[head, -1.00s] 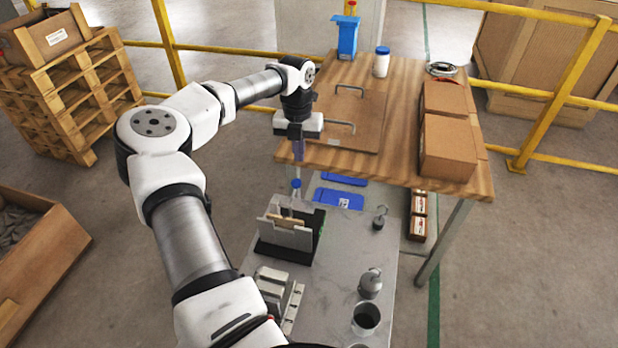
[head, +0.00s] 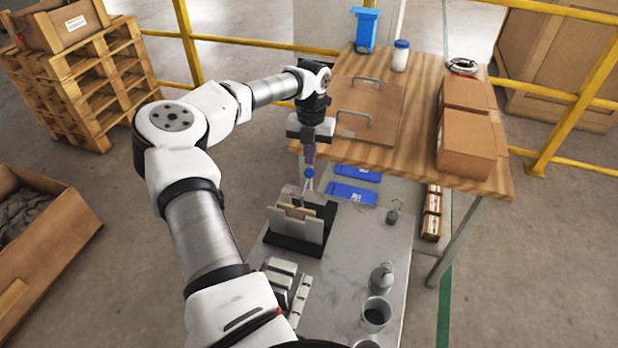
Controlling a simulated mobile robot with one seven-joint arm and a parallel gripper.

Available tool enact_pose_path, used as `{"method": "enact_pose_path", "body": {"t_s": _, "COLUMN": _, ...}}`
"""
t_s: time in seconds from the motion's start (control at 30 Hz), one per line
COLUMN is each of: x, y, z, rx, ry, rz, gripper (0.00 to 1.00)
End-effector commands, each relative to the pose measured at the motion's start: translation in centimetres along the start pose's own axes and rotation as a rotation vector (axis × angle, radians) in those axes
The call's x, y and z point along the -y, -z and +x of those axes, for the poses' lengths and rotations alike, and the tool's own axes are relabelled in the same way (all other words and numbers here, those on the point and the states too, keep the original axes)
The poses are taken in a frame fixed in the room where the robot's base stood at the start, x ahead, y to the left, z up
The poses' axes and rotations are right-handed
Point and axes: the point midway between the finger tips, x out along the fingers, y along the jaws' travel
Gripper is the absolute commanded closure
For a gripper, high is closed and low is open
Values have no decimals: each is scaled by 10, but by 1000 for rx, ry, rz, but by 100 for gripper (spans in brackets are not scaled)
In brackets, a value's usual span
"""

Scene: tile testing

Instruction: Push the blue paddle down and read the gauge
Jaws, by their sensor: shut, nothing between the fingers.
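My gripper (head: 310,158) points straight down with its fingers together and empty. Its tips are just above or touching a small round blue piece (head: 309,172), which seems to be the blue paddle; I cannot tell contact. The paddle sits at the top of a thin lever on the test fixture (head: 296,226). The fixture has grey upright plates on a black base, with a tan tile (head: 298,211) standing between them. I cannot make out a gauge face.
Two blue flat packs (head: 352,194) lie behind the fixture on the grey bench (head: 345,262). A hook weight (head: 394,212), a larger weight (head: 381,277) and a metal cup (head: 376,314) stand at right. A wooden table (head: 420,160) with cardboard boxes (head: 467,143) rises close behind.

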Motion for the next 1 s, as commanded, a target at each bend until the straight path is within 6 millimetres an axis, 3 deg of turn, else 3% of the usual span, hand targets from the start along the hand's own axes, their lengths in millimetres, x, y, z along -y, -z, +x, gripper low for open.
{"method": "enact_pose_path", "body": {"t_s": 0.03, "x": 0, "y": 0, "z": 11, "rx": -1, "ry": 0, "rz": 0, "gripper": 100}}
{"method": "enact_pose_path", "body": {"t_s": 0.2, "x": 0, "y": 0, "z": 23, "rx": -1, "ry": 0, "rz": 0, "gripper": 100}}
{"method": "enact_pose_path", "body": {"t_s": 0.67, "x": 0, "y": 0, "z": 27, "rx": -1, "ry": -1, "rz": 1, "gripper": 100}}
{"method": "enact_pose_path", "body": {"t_s": 1.0, "x": 0, "y": -4, "z": 64, "rx": -1, "ry": 0, "rz": 1, "gripper": 100}}
